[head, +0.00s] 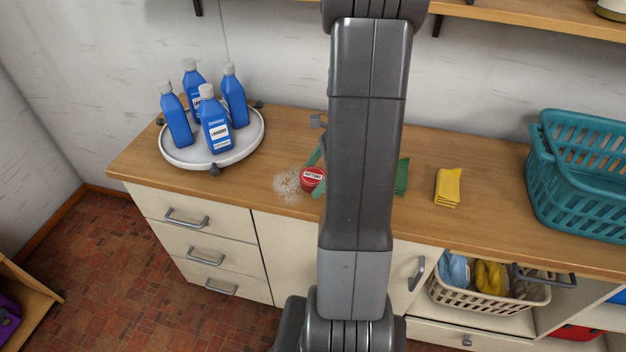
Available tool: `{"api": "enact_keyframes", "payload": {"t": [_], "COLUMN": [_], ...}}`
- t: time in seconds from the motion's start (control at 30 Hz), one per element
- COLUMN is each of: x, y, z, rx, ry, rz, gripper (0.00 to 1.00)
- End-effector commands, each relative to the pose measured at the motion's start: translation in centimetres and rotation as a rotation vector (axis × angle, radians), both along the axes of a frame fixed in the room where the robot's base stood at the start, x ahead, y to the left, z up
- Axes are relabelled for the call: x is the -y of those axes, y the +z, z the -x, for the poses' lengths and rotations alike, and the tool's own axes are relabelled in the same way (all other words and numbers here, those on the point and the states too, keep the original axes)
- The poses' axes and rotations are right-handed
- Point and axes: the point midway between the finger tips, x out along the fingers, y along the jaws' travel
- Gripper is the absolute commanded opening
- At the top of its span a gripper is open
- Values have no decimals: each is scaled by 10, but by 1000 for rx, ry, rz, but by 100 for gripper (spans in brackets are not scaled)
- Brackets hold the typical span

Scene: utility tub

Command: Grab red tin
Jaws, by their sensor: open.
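The red tin (312,179), with a white label on its top, stands on the wooden counter just left of my arm. Its right side is partly hidden. My gripper (317,175) is mostly hidden behind my arm. Green finger-like parts show close to the tin, one on its far side and one at its near right. The gripper is open; whether the fingers touch the tin cannot be told.
White powder (291,185) lies left of the tin. A white turntable (181,155) holds several blue bottles (216,130). Right of my arm are a green cloth-like item (402,177), folded yellow cloths (448,187) and teal baskets (575,190). A shelf (530,22) overhangs the back.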

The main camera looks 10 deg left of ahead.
Motion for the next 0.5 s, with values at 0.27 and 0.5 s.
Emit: {"api": "enact_keyframes", "payload": {"t": [0.27, 0.5], "x": [-1, -1], "y": [-2, -1], "z": [0, 0], "rx": [1, 1], "ry": [-1, -1], "rz": [0, 0], "gripper": [80, 34]}}
